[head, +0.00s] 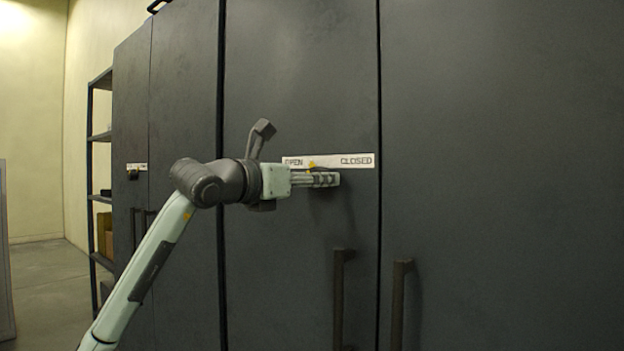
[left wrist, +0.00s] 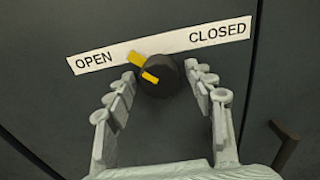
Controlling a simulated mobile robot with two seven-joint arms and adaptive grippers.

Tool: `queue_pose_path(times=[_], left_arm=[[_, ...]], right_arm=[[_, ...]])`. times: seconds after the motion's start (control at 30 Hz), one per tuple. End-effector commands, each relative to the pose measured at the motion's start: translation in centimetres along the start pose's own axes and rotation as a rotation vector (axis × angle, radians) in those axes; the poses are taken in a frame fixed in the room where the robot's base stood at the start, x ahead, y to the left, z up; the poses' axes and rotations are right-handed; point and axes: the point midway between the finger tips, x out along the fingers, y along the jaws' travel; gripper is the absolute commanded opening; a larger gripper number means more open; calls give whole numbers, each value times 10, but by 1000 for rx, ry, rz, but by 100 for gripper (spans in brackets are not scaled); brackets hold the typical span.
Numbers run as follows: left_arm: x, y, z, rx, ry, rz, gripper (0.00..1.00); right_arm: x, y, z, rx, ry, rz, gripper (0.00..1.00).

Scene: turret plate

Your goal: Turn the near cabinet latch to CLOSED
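The near cabinet latch (left wrist: 161,78) is a round dark knob with a yellow pointer (left wrist: 143,68). It sits just below a white label strip (left wrist: 170,43) reading OPEN on the left and CLOSED on the right. The pointer is tilted up and to the left, toward the OPEN side. My left gripper (left wrist: 161,84) is open, with one finger on each side of the knob; I cannot tell whether they touch it. In the head view my left gripper (head: 325,179) is in front of the latch and hides most of it. My right gripper is out of view.
The dark cabinet door (head: 300,255) fills the middle. Two vertical handles, one left (head: 340,295) and one right (head: 399,300) of the door seam, stand out below the label. A farther cabinet with its own label (head: 137,167) and a shelf rack (head: 100,180) are at left.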

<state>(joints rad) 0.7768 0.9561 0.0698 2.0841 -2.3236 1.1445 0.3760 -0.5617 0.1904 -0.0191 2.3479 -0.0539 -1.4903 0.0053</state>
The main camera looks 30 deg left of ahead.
Motion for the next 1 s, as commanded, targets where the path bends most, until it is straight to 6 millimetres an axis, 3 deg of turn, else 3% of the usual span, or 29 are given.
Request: queue_pose_path(times=[0.07, 0.3, 0.7, 1.0], left_arm=[[0, 0, 0, 0, 0, 0, 40], [0, 0, 0, 0, 0, 0, 10], [-1, 0, 0, 79, -1, 1, 10], [-1, 0, 0, 311, -2, 2, 10]], right_arm=[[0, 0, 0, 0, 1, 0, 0], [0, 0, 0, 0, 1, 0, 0], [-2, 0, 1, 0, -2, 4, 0], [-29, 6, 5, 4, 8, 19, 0]])
